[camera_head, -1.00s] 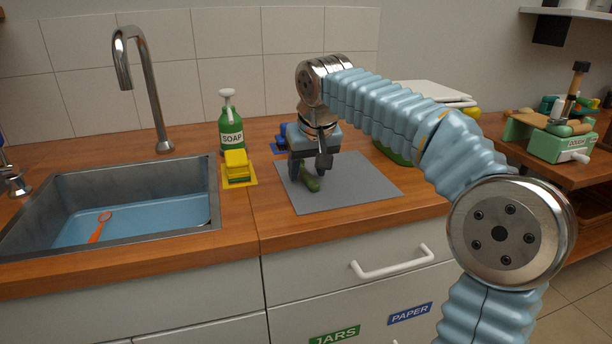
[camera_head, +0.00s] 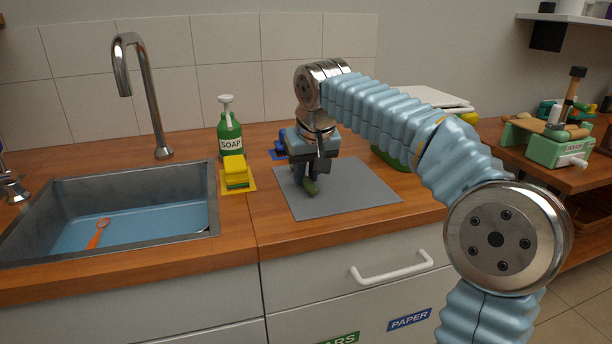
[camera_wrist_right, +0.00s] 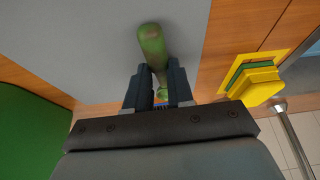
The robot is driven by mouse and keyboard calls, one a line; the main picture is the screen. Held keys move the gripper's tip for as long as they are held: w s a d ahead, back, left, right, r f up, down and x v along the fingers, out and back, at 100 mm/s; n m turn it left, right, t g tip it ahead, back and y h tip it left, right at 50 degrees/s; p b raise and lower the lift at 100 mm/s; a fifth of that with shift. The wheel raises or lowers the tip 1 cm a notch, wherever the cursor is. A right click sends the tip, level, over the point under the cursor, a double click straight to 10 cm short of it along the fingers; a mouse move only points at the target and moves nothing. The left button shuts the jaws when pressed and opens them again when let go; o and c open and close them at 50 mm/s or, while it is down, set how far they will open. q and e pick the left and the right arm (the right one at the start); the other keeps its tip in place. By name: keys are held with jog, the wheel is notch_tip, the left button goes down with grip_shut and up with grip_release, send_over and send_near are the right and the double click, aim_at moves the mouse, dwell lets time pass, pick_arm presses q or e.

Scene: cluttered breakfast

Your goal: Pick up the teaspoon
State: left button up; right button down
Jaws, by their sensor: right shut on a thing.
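An orange spoon-like utensil (camera_head: 98,234), possibly the teaspoon, lies in the sink (camera_head: 160,243) on its blue bottom. My right gripper (camera_head: 310,178) is well to the right of it, over the grey mat (camera_head: 350,194), pointing down. It is shut on a green elongated thing (camera_head: 310,188). In the right wrist view the green thing (camera_wrist_right: 152,44) sits between the two dark fingers (camera_wrist_right: 159,88), wide at one end and narrower between the fingers. I cannot tell for sure what it is, or whether it touches the mat. My left gripper is not in view.
A yellow sponge-like block (camera_head: 236,172) and green soap bottle (camera_head: 230,135) stand between sink and mat. A blue item (camera_head: 281,147) is behind the gripper. A green container (camera_head: 388,155) is partly hidden by my arm. The faucet (camera_head: 145,95) rises behind the sink.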

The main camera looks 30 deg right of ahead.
aim_at(306, 178)
notch_tip(306, 178, up, 3)
jog(key=s+a+r, duration=0.9)
jog(key=a, duration=0.1)
jog(key=shift+s+r, duration=0.25)
jog(key=shift+s, duration=0.05)
jog(key=shift+a, duration=0.1)
